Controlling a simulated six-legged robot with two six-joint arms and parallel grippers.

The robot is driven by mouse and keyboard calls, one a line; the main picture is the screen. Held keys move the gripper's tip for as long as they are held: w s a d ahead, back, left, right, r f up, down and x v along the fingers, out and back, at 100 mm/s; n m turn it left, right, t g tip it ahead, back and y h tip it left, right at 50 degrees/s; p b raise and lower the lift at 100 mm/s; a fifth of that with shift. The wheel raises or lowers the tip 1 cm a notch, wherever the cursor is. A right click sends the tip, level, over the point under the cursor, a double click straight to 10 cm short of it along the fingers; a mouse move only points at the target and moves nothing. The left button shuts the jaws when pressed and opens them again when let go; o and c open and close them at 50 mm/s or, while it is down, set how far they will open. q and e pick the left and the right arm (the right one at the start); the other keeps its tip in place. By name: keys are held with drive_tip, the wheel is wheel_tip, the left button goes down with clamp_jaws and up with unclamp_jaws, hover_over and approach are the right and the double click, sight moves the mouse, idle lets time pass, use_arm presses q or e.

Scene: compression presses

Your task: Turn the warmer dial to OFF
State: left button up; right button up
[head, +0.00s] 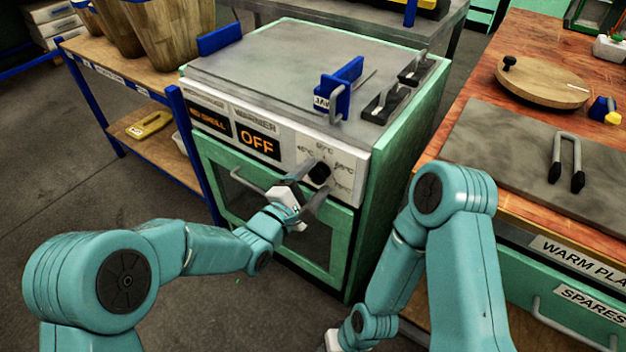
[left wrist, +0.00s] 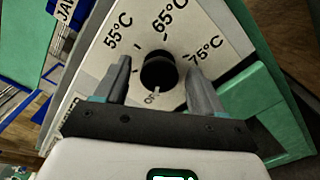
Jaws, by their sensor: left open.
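The warmer (head: 275,170) is a green cabinet with a white control panel and a display (head: 258,143) reading OFF. Its black round dial (head: 319,172) sits at the panel's right, ringed by temperature marks. In the left wrist view the dial (left wrist: 158,72) lies between my fingers, with 55, 65 and 75 °C above and a partly hidden OFF label (left wrist: 152,97) below. My left gripper (head: 305,190) is open, its fingers on either side of the dial; contact cannot be told. The dial's pointer is not clear. My right gripper's fingers do not show.
A door handle (head: 245,188) runs below the panel. Blue-handled and black fittings stand on the warmer's top (head: 270,60). A wooden bench (head: 470,105) with a grey plate stands right, a blue-framed shelf (head: 130,75) left. Bare floor lies at the lower left.

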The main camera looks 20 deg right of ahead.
use_arm(q)
drive_tip(key=shift+a, duration=0.1)
drive_tip(key=p+v, duration=0.2)
drive_tip(key=v, duration=1.4)
drive_tip(key=shift+s, duration=0.15)
drive_tip(key=shift+a, duration=0.1)
